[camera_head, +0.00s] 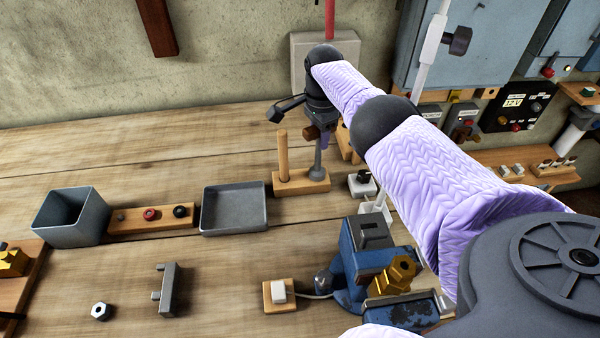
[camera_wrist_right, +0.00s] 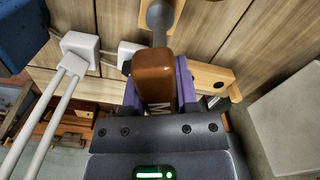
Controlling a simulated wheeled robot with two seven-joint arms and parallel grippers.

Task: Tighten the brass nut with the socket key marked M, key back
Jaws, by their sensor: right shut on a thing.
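The socket key has a brown handle with the letter M on its end, seen in the right wrist view (camera_wrist_right: 155,85). In the head view its grey shaft and wider lower end (camera_head: 317,172) stand upright at a wooden rack (camera_head: 290,186) with a tall peg. I cannot tell whether the key touches the rack. My right gripper (camera_head: 319,133) is shut on the brown handle, above the rack. The brass nut (camera_head: 403,270) is a gold hexagonal piece at the blue vise (camera_head: 362,262), partly beside my arm. My left gripper is not in view.
A grey tray (camera_head: 235,225), a wooden strip with coloured rings (camera_head: 125,220) and a grey bin (camera_head: 70,232) stand left of the rack. A steel nut (camera_head: 101,311) and a grey bracket (camera_head: 167,290) lie in front. A switch box (camera_head: 279,293) sits by the vise. Bench between is clear.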

